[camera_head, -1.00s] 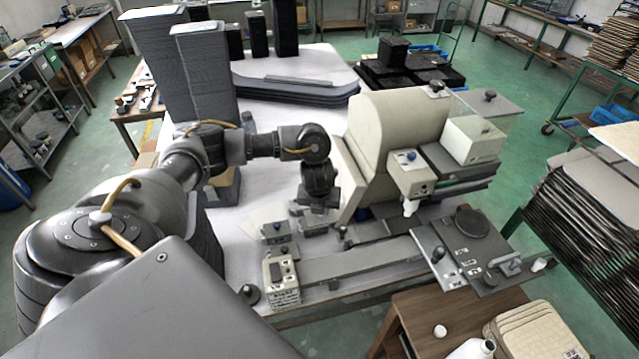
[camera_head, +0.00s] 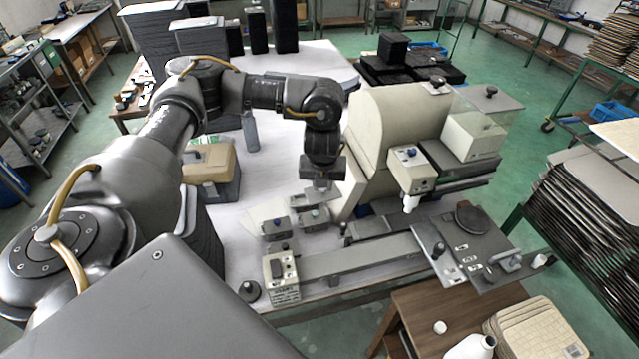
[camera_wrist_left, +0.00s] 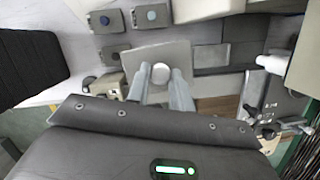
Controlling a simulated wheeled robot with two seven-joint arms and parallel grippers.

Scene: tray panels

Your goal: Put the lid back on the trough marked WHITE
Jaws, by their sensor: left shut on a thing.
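My left gripper (camera_head: 321,184) points down over the table beside the cream machine. It is shut on the pale round knob of a flat grey lid (camera_wrist_left: 166,58), which shows between the two fingers (camera_wrist_left: 160,76) in the left wrist view. The lid (camera_head: 318,197) hangs level or nearly so, close above small grey troughs; whether it touches one I cannot tell. One grey trough (camera_head: 276,230) stands left of another (camera_head: 314,219). The lid and gripper partly hide what lies below. The word WHITE cannot be read on any trough. My right gripper is not in view.
The cream machine (camera_head: 378,135) stands close to the right of my gripper. A small cream box with a dark switch (camera_head: 281,272) and a long grey rail (camera_head: 360,255) lie in front.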

